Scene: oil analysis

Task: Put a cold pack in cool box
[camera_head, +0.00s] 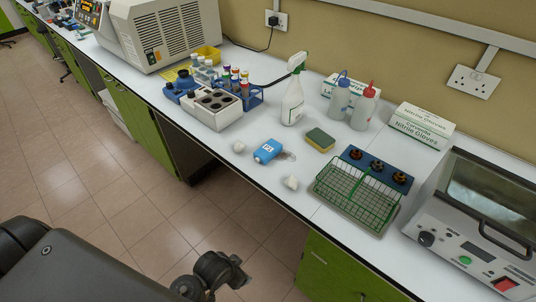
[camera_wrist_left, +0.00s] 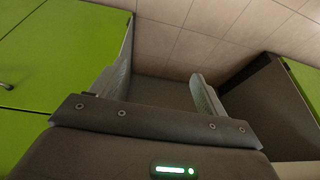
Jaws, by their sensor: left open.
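My left gripper (camera_wrist_left: 162,85) is open in the left wrist view, its two grey fingers apart with nothing between them. It is over the floor, away from the bench top. No item in the head view is clearly a cold pack. A small blue item with a white label (camera_head: 268,151) lies on the bench near the front edge; I cannot tell what it is. A white block with dark round wells (camera_head: 213,109) stands left of it; I cannot tell whether this is the cool box. My right gripper is not in view.
A green wire basket (camera_head: 357,192), a sponge (camera_head: 320,139), a spray bottle (camera_head: 293,100) and two wash bottles (camera_head: 363,106) stand around the blue item. Small white lumps (camera_head: 291,183) lie near it. Green cabinets (camera_wrist_left: 60,55) flank the tiled floor (camera_wrist_left: 195,38).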

